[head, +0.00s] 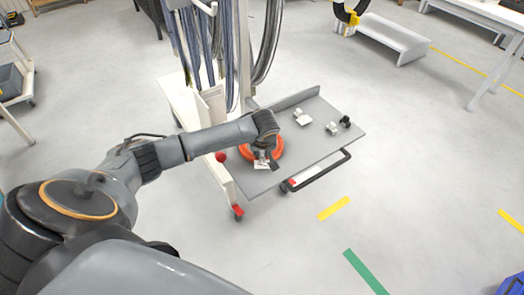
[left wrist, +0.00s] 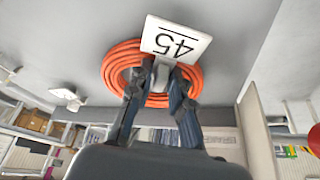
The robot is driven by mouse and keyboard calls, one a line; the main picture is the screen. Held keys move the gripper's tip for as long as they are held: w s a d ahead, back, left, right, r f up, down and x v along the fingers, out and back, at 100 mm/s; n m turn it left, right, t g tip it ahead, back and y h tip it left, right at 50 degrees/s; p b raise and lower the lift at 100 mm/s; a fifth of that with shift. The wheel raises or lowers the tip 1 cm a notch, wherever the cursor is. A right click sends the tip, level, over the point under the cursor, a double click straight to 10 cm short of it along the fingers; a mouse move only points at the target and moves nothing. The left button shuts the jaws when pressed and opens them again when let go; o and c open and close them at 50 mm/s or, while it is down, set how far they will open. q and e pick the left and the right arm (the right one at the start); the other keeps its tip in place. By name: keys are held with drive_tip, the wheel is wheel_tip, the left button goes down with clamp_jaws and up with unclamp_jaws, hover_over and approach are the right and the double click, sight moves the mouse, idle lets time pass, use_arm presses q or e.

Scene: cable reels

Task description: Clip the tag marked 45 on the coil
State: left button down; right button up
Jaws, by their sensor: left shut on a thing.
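The tag marked 45 (left wrist: 177,40) is a white square plate with a grey clip, seen in the left wrist view. An orange coil (left wrist: 112,68) lies flat on the cart's grey deck; it also shows in the head view (head: 279,146). My left gripper (left wrist: 164,78) is shut on the tag's clip, over the coil, with the plate beyond the fingertips. In the head view my left gripper (head: 265,158) is at the coil's near side and hides part of it. I cannot tell whether the clip grips the coil. My right gripper is not in view.
The cart's deck (head: 300,150) holds white clip-like pieces (head: 303,117) (head: 332,128) and a small black piece (head: 346,121) toward its far right. Cables (head: 265,45) hang behind the coil. A red knob (head: 221,156) stands at the cart's left. Floor in front is clear.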

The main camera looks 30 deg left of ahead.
use_arm(q)
drive_tip(key=shift+s+d+f, duration=0.15)
drive_tip(key=shift+s+f, duration=0.25)
drive_tip(key=shift+f, duration=0.1)
drive_tip(key=c, duration=1.3)
unclamp_jaws()
drive_tip(key=shift+o, duration=0.8)
drive_tip(key=shift+w+f, duration=0.15)
drive_tip(key=shift+f, duration=0.05)
drive_tip(key=o, duration=0.6)
drive_tip(key=shift+r, duration=0.1)
drive_tip(key=shift+c, duration=0.2)
drive_tip(key=shift+w+r, duration=0.1)
drive_tip(key=shift+r, duration=0.15)
drive_tip(key=shift+w+r, duration=0.1)
